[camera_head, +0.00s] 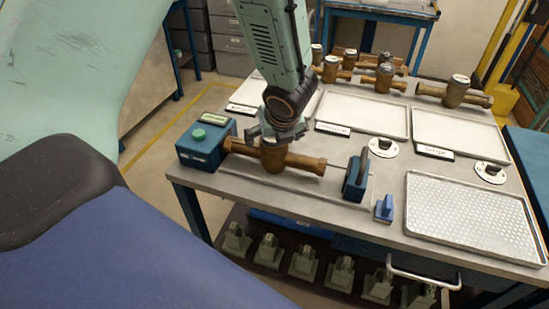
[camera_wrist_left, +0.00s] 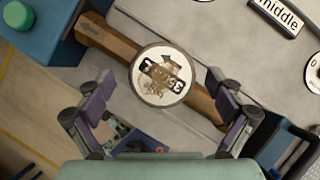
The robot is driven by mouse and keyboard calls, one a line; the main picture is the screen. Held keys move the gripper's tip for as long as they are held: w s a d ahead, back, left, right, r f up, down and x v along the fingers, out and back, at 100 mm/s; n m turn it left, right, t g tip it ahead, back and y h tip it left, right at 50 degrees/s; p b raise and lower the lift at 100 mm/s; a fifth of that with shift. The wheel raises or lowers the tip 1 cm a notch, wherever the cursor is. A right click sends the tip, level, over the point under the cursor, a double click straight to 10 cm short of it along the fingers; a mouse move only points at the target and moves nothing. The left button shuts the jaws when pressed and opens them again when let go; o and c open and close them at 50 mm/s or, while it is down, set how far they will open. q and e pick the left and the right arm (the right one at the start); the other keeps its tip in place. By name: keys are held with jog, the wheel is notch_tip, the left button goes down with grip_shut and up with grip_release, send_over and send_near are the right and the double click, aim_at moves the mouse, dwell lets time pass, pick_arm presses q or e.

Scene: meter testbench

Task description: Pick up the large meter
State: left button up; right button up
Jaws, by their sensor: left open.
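A brass meter (camera_head: 272,158) with pipe ends lies across the bench fixture, between a blue block with a green button and a blue clamp. In the left wrist view its round white dial (camera_wrist_left: 162,74) with dark digits and an arrow faces up. My left gripper (camera_head: 277,134) is directly above this meter's middle and partly hides it. In the left wrist view its two fingers are spread apart on either side of the body, with nothing held. Another large-looking brass meter (camera_head: 455,92) lies at the back right. My right gripper is out of view.
The blue button block (camera_head: 203,143) and the blue clamp (camera_head: 356,176) flank the meter closely. White trays (camera_head: 365,112) with labels lie behind. Several smaller meters (camera_head: 384,78) stand at the back. A perforated tray (camera_head: 470,215) lies empty at the right.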

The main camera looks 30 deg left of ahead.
pick_arm(q)
jog(key=shift+w+a+f, duration=0.3)
jog(key=shift+w+f, duration=0.15)
jog(key=shift+s+d+r, duration=0.2)
jog(key=shift+s, duration=0.05)
jog(key=c, duration=0.6)
jog(key=shift+w+a+f, duration=0.1)
jog(key=c, duration=1.2)
jog(key=shift+w, duration=0.15)
jog(key=shift+c, duration=0.6)
jog(key=shift+r, duration=0.2)
